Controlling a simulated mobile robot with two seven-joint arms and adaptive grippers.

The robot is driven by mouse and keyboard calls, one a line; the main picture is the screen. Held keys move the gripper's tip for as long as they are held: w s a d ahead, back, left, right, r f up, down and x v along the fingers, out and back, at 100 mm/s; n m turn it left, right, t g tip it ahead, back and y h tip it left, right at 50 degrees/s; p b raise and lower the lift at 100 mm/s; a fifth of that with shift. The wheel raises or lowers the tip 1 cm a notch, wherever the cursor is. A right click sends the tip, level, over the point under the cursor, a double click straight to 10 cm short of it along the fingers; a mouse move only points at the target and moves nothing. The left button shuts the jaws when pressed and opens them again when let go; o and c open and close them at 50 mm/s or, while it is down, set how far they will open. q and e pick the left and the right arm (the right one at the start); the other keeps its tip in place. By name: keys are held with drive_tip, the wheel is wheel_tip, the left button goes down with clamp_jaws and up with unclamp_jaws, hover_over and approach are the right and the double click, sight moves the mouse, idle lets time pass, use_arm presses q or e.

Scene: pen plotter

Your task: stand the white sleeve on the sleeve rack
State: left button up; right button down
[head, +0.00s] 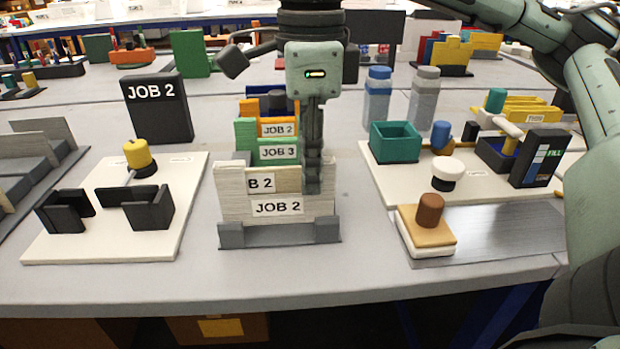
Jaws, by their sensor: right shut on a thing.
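The sleeve rack (280,238) stands at the middle front of the table, a low grey base with blocks at its front corners. The white sleeve (235,208), with a "JOB 2" label, stands upright at the front of the rack, its lower edge down behind the blocks. My right gripper (312,185) points straight down at its upper right part, shut on it. The fingers hide part of the sleeve; whether it rests fully on the base is hard to tell. Another label reading "B 2" shows just behind its front face. My left gripper is not in view.
Behind stand a green sleeve (244,138) marked "JOB 3" and an orange one (278,120). A white board (100,235) with black brackets lies left. At right are a metal plate (500,238) with a brown-knobbed block (428,238), and a board with a teal box (395,145).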

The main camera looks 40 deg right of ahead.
wheel_tip(320, 180, down, 2)
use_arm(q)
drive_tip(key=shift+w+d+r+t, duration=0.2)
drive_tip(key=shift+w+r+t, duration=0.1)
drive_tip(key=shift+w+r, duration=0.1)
use_arm(e)
drive_tip(key=shift+f, duration=0.2)
drive_tip(key=c, duration=1.5)
unclamp_jaws()
drive_tip(key=shift+r, duration=0.1)
